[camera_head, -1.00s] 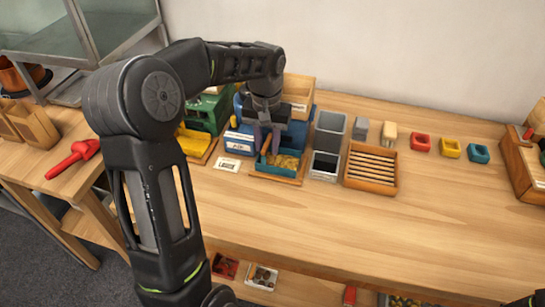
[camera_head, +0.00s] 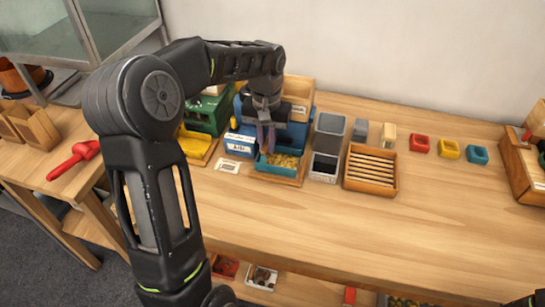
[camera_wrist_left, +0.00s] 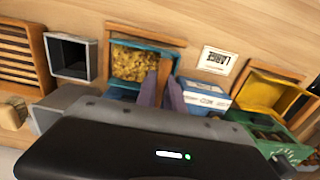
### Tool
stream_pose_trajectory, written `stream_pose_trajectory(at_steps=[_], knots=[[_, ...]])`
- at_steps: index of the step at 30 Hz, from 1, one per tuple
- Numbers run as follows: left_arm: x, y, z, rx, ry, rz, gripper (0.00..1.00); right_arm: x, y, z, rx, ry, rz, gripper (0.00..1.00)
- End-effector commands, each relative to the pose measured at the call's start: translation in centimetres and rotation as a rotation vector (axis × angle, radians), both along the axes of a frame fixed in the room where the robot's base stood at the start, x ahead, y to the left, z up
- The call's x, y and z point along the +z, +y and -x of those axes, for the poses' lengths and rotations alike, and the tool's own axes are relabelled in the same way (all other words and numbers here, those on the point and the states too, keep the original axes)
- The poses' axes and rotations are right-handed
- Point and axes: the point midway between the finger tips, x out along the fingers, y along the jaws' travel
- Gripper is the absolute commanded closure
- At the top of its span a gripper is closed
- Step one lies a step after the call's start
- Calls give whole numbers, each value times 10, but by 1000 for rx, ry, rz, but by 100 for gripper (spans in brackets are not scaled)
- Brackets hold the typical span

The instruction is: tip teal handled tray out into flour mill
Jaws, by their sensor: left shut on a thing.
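The teal handled tray (camera_head: 265,166) sits at the front of the blue machine, filled with pale yellow pieces. In the left wrist view the tray (camera_wrist_left: 117,58) shows with a brown upright handle (camera_wrist_left: 164,72). My left gripper (camera_head: 267,148) points down and is shut on the tray's handle; its purple fingers (camera_wrist_left: 162,92) lie on either side of it. The tray looks level and low. The blue machine with a wooden box on top (camera_head: 299,88), likely the flour mill, is directly behind and partly hidden by my arm.
A green machine (camera_head: 202,116) with a yellow tray (camera_head: 195,146) stands left, beside a blue-and-white box (camera_head: 240,143). Grey bins (camera_head: 325,165) and a slatted wooden tray (camera_head: 370,168) stand close right. Small red, yellow and teal blocks lie farther right. The table's front is clear.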

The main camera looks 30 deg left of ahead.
Motion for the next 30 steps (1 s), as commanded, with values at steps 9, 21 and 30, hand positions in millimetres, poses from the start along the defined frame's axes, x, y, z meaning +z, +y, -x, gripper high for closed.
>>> stream_pose_trajectory(at_steps=[9, 21, 30], knots=[[33, 0, -1, -1, -2, 0, 100, 26, 0, 0, 0, 0, 0, 64], [41, 0, 0, 0, -1, 1, 100, 31, 0, 0, 0, 0, 0, 64], [41, 0, 0, 0, -1, 0, 100, 31, 0, 0, 0, 0, 0, 64]])
